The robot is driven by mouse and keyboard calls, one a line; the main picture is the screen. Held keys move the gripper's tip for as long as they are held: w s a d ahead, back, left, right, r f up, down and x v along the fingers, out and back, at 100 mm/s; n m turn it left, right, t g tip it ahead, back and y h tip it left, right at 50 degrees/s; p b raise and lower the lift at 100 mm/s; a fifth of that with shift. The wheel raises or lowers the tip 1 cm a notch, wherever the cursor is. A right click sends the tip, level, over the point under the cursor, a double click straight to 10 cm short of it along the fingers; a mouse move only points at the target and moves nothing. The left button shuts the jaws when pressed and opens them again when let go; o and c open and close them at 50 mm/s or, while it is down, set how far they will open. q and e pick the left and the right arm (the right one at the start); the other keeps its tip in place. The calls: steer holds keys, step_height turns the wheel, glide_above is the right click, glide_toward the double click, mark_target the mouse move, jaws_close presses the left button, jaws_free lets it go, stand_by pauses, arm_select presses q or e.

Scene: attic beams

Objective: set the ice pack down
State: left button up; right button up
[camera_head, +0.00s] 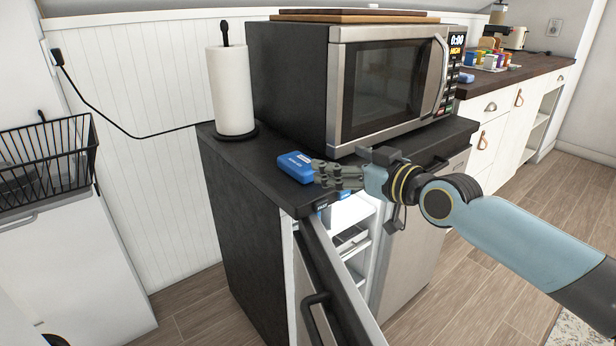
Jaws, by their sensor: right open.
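The blue ice pack (295,167) lies on the dark top (262,166) of the low cabinet, near its front left, between the paper towel roll and the microwave. My right gripper (318,174) is open just to the right of the ice pack, its fingers pointing left at it. The fingertips are at the pack's right end; I cannot tell whether they touch it. My right arm comes in from the right. My left gripper is not in view.
A microwave (385,85) stands behind my right gripper, and a paper towel roll (231,92) stands behind the ice pack. The fridge door (330,285) below is open, showing lit shelves (350,243). A black wire basket (45,160) is at left.

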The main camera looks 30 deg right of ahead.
mark_target(303, 162)
steer(key=shift+m, duration=0.5)
steer(key=w+a+f+b, duration=0.1)
steer(key=w, duration=0.1)
steer(key=w+a+f+b, duration=0.1)
steer(key=w+f, duration=0.1)
steer(key=shift+w+a+f, duration=0.1)
steer(key=shift+a+f, duration=0.1)
steer(key=shift+f, duration=0.05)
steer(key=shift+w, duration=0.25)
steer(key=w, duration=0.1)
steer(key=w+b, duration=0.1)
steer(key=w, duration=0.2)
steer(key=shift+w+a+f, duration=0.2)
steer(key=shift+a+f, duration=0.1)
steer(key=shift+a, duration=0.1)
steer(key=shift+w+b, duration=0.3)
steer(key=shift+w, duration=0.15)
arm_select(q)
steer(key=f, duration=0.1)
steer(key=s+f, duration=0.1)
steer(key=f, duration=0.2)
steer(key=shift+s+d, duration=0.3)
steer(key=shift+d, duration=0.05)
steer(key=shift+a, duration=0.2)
arm_select(e)
steer(key=shift+r, duration=0.15)
steer(key=c, duration=1.5)
